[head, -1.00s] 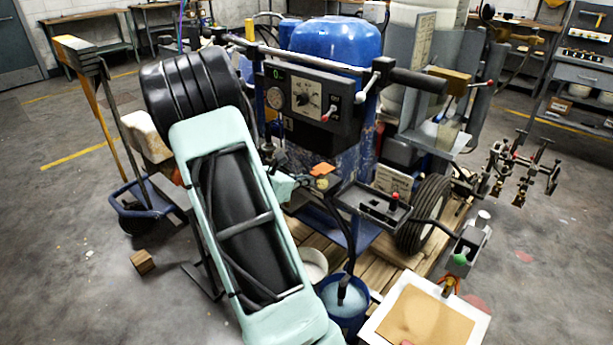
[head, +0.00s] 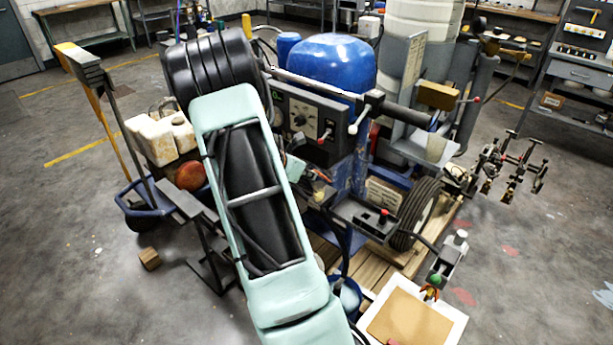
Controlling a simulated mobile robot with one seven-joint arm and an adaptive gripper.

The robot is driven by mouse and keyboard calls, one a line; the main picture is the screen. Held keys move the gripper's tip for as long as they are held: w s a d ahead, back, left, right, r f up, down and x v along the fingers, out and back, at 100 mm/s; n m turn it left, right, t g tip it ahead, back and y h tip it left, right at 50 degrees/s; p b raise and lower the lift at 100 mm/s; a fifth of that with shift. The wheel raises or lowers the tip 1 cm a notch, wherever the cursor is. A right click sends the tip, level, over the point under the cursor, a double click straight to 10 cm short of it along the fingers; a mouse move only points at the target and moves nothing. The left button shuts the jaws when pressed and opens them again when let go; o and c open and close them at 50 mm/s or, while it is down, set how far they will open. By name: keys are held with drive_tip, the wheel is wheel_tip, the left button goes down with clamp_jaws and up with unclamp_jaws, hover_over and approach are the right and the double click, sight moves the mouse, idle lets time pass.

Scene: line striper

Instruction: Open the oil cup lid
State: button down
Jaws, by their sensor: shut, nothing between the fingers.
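My pale green arm crosses the middle of the head view and covers part of the line striper (head: 334,64). A pale green wrist piece shows just right of the arm, below the control panel (head: 303,122). My gripper (head: 310,177) is small, dark and partly hidden there; it is shut and empty. Beside it are a small orange piece (head: 323,174) and a small yellowish round fitting (head: 319,197) on the machine. I cannot tell which of these, if any, is the oil cup lid, or whether my gripper touches either.
A bar with a red knob (head: 383,214), a black tyre (head: 417,212) and a wooden pallet (head: 412,248) are to the right.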

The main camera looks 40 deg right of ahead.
drive_tip(key=d+r+p, duration=0.1)
drive_tip(key=d+r, duration=0.1)
drive_tip(key=d, duration=0.1)
drive_tip(key=shift+w+d+r+p, duration=0.1)
drive_tip(key=shift+r+p, duration=0.2)
drive_tip(key=shift+p, duration=0.1)
drive_tip(key=shift+w+d+r+p, duration=0.1)
drive_tip(key=shift+d+r+p, duration=0.15)
drive_tip(key=shift+d, duration=0.4)
drive_tip(key=shift+d+r+p, duration=0.1)
drive_tip(key=shift+d+p, duration=0.2)
drive_tip(key=shift+d, duration=0.35)
drive_tip(key=shift+r, duration=0.1)
drive_tip(key=shift+w+d+r+p, duration=0.1)
drive_tip(key=shift+r+p, duration=0.65)
drive_tip(key=v, duration=0.7)
drive_tip(key=shift+a, duration=0.45)
